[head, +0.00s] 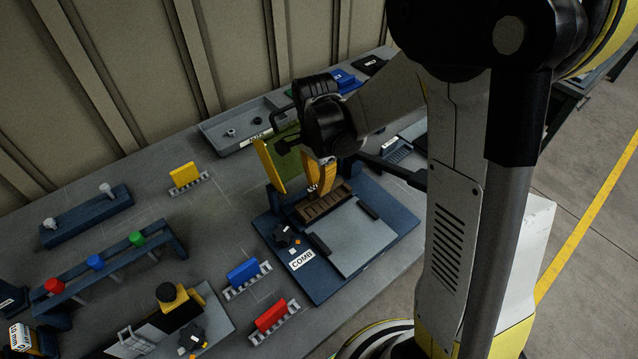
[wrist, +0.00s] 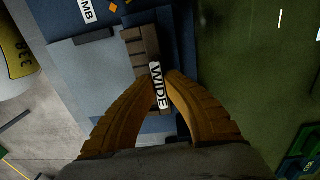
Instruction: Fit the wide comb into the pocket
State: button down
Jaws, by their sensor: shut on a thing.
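The wide comb (head: 324,204) is a brown toothed bar. Its white WIDE label shows in the wrist view, where the comb (wrist: 143,48) runs up from between my fingertips. My gripper (head: 320,189), with orange-yellow curved fingers, is shut on the comb; the fingers also show in the wrist view (wrist: 158,80). The comb is over the dark blue press base (head: 276,236), along the back edge of a light grey plate (head: 358,243). The pocket cannot be clearly made out; I cannot tell whether the comb is seated or just above the base.
A COMB label (head: 302,259) and a dark knob (head: 284,236) are at the base's front left. Blue (head: 243,273), red (head: 271,315) and yellow (head: 184,175) blocks in grey toothed holders stand left. A grey tray (head: 217,139) is behind.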

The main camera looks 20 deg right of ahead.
jog(key=shift+f+b, duration=0.95)
jog(key=shift+f, duration=0.2)
jog(key=c, duration=1.5)
grip_release()
jog(key=shift+c, duration=0.2)
jog(key=shift+r, duration=0.1)
jog(key=r, duration=1.2)
jog(key=shift+w+a, duration=0.1)
jog(key=shift+w, duration=0.15)
jog(key=shift+s, duration=0.1)
jog(key=s+r+n+t, duration=0.4)
jog(key=s+n+t, duration=0.3)
jog(key=s+n, duration=0.6)
jog(key=shift+n+t, duration=0.4)
jog(key=shift+n, duration=0.3)
